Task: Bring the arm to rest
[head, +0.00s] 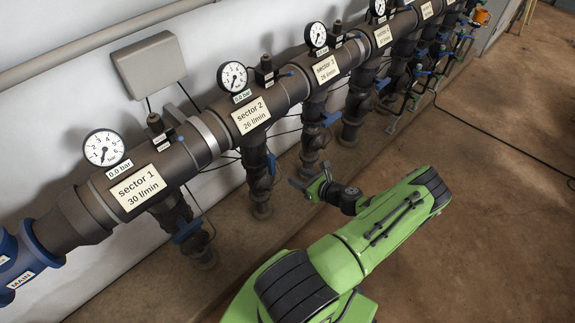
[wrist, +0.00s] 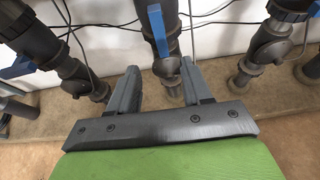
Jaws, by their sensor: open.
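My gripper (wrist: 160,90) shows in the wrist view with its two grey fingers apart and nothing between them. Behind the gap stands a vertical drop pipe with a blue valve handle (wrist: 157,30); the fingers appear apart from it. In the head view my green arm is bent, and my gripper (head: 306,185) is at its far end, low in front of the manifold (head: 290,90). The small size there hides the detail of the fingers.
The dark manifold pipe runs along the white wall with gauges, such as the sector 2 gauge (head: 232,76), and drop pipes with blue handles (head: 330,119). A blue main fitting (head: 12,262) is at the left. The brown floor (head: 480,220) at the right is mostly clear, crossed by a thin cable.

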